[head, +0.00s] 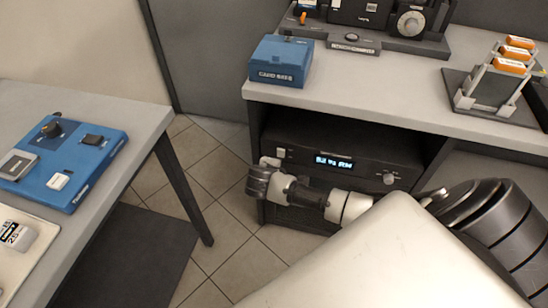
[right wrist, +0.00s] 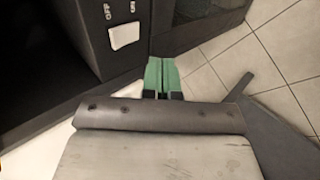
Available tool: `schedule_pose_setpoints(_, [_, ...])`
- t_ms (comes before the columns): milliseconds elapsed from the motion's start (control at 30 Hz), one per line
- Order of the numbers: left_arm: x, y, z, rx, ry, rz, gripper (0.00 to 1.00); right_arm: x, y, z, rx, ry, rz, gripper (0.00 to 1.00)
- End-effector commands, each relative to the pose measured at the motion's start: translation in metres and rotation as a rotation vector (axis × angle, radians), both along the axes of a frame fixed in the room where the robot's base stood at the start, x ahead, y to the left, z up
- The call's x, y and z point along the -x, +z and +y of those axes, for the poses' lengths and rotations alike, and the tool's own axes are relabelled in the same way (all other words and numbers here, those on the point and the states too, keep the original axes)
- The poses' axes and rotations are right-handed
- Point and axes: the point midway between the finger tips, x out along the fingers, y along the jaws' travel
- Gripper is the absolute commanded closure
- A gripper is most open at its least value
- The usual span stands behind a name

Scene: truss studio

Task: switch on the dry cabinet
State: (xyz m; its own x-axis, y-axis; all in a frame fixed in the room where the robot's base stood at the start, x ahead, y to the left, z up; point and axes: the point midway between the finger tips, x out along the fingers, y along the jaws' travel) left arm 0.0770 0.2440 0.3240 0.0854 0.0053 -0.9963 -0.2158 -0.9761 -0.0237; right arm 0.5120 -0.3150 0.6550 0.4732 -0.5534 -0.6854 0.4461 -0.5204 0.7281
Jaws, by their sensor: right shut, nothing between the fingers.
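The dry cabinet (head: 345,145) is a dark box under the right-hand bench, with a lit blue display (head: 333,162) and a round knob (head: 388,178) on its front. A small white rocker switch (head: 280,153) is at the left end of this panel. In the right wrist view the switch (right wrist: 124,36) sits beside OFF and ON lettering; which side is pressed I cannot tell. My right gripper (head: 262,180) is in front of the cabinet's left side, just below the switch. Its green fingertips (right wrist: 163,75) are shut, empty and apart from the switch. My left gripper is out of view.
The bench top (head: 400,95) above the cabinet carries a blue box (head: 281,62), camera gear and a card rack (head: 493,85). A second table (head: 120,112) with a blue board (head: 75,165) stands at left. Tiled floor (head: 205,175) is open between them.

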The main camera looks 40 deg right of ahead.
Motion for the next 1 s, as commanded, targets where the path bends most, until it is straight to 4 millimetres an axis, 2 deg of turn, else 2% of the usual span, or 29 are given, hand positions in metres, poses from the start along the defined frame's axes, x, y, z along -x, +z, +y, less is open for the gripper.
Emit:
schedule_pose_setpoints(233, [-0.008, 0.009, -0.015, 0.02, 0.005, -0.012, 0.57, 0.024, 0.022, 0.029, -0.002, 0.003, 0.0, 1.0])
schedule_pose_setpoints(400, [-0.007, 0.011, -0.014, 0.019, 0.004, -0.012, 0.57, 0.036, 0.032, 0.043, -0.001, 0.001, 0.001, 1.0])
schedule_pose_setpoints(1000, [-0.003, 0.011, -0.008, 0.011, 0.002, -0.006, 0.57, 0.04, 0.035, 0.047, 0.001, 0.0, 0.001, 1.0])
